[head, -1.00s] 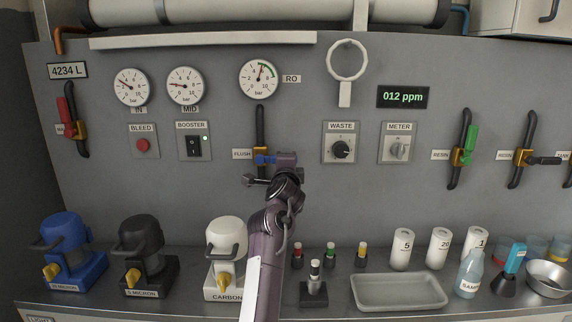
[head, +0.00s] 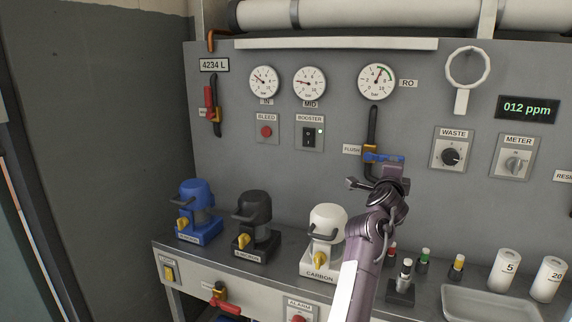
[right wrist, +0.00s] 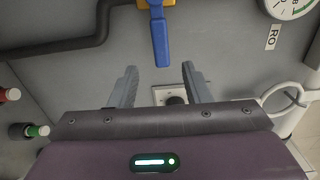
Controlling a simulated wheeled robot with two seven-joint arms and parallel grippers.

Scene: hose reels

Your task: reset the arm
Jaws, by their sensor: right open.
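My right gripper (head: 374,182) is in front of the wall panel, close to the flush valve. In the right wrist view its two fingers (right wrist: 158,82) stand wide apart with nothing between them gripped. The flush valve's blue handle (head: 385,157) is just beyond the fingers; it also shows in the right wrist view (right wrist: 160,42), its free end lying near the fingertips and touching neither. The valve's orange body (right wrist: 156,4) sits on a dark pipe (head: 372,125). The gripper partly hides the lower pipe. My left gripper is in no view.
A steel counter (head: 270,262) below the arm bears blue (head: 196,205), black (head: 254,215) and white (head: 328,228) filter housings. Small capped bottles and a pale tray (head: 490,305) stand to the right. Waste (head: 451,154) and meter (head: 514,163) knobs are right of the gripper.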

